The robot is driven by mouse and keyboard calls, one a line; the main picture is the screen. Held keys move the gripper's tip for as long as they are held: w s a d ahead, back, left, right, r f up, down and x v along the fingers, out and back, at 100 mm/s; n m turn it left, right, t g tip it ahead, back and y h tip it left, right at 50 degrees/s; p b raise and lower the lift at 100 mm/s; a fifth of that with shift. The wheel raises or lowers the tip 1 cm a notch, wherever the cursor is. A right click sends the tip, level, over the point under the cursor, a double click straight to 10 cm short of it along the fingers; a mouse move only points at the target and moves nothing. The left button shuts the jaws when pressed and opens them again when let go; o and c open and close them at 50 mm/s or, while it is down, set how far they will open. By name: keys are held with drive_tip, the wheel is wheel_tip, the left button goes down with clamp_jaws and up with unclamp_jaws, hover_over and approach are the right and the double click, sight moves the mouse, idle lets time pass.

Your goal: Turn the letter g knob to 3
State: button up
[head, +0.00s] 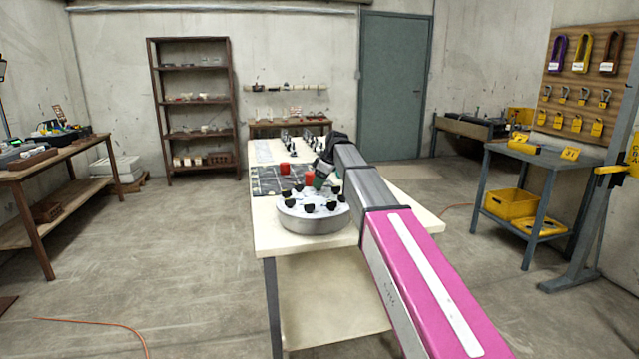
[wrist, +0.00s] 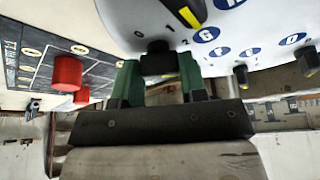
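A round pale-grey housing (head: 303,224) with several black knobs around it stands on the near part of the white table. In the head view my gripper (head: 322,178) reaches down at its far side, partly hidden by my arm. In the wrist view the green fingers (wrist: 160,78) stand on both sides of a black knob (wrist: 158,60) and it fills the gap between them. Another black knob with a yellow stripe (wrist: 184,12) shows at the top.
Red cylinders (head: 285,169) stand on a dark diagram panel (head: 265,182) behind the housing; one red cylinder (wrist: 67,73) shows left of my fingers. More knobs (wrist: 241,75) sit to the right. The table's left front corner is bare.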

drive_tip(key=shift+c, duration=1.3)
drive_tip(key=m, duration=0.2)
drive_tip(key=m+t, duration=0.1)
drive_tip(key=m, duration=0.1)
drive_tip(key=shift+s+m+t+h, duration=0.15)
drive_tip(key=shift+m+t+h, duration=0.15)
drive_tip(key=m+t+h, duration=0.1)
drive_tip(key=m, duration=0.2)
drive_tip(key=shift+a+m, duration=0.1)
drive_tip(key=shift+m, duration=0.2)
drive_tip(key=shift+m+t+h, duration=0.3)
drive_tip(key=shift+m+h, duration=0.4)
drive_tip(key=shift+m, duration=1.1)
drive_tip(key=o, duration=0.9)
